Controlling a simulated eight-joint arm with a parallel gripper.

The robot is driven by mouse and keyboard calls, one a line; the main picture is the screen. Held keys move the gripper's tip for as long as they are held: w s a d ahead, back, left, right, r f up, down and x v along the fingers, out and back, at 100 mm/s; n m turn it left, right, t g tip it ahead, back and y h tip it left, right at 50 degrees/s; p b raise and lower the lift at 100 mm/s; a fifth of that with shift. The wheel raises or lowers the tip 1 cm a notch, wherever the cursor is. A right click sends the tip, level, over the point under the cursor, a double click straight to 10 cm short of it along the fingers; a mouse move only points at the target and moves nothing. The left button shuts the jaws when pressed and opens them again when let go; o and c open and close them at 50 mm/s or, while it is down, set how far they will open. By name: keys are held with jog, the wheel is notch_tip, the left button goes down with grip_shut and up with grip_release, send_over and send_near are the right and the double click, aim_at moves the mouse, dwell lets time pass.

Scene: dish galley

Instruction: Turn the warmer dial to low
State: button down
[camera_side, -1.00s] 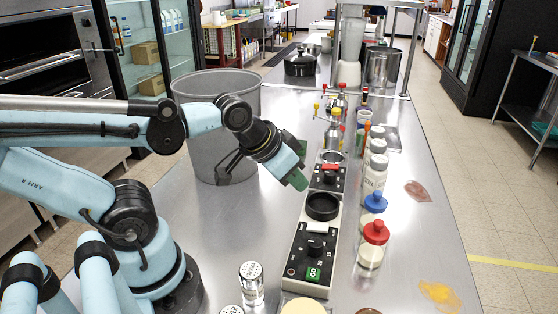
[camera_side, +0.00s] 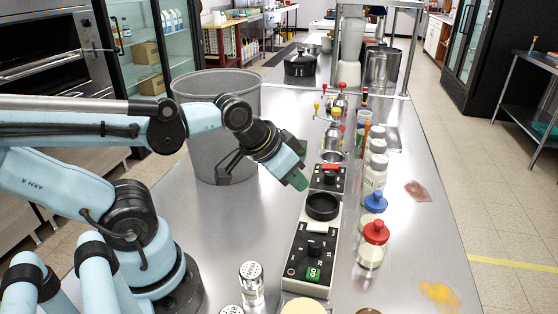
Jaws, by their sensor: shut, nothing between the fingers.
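A long pale control unit stands on the steel counter with black dial plates along it. The nearer dial (camera_side: 316,245) is a black knob with a white tab behind it and a green label (camera_side: 313,273) in front. The farther dial (camera_side: 329,176) is a black knob with a red mark at its back. I cannot tell which is the warmer dial, nor read their settings. My gripper (camera_side: 299,179), with green fingers, is shut and empty. It is just left of the farther dial and seems apart from it; the far finger is partly hidden.
A large grey bin (camera_side: 218,110) stands behind my arm. Right of the unit are a red-capped jar (camera_side: 373,245), a blue-capped jar (camera_side: 374,203) and white-lidded jars. A metal shaker (camera_side: 251,283) stands at front left. The counter's right side is mostly clear.

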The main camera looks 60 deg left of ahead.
jog(key=c, duration=1.4)
grip_release()
jog(key=shift+w+r, duration=0.15)
jog(key=shift+w, duration=0.05)
jog(key=o, duration=0.6)
jog(key=shift+n+g, duration=0.8)
jog(key=w+r, duration=0.1)
jog(key=w+a+r, duration=0.1)
jog(key=w, duration=0.1)
jog(key=shift+a+r, duration=0.25)
jog(key=shift+r, duration=0.15)
jog(key=n+g, duration=0.5)
send_near(330, 172)
jog(key=f, duration=0.9)
jog(key=shift+w, duration=0.2)
jog(key=shift+c, duration=0.3)
jog(key=c, duration=1)
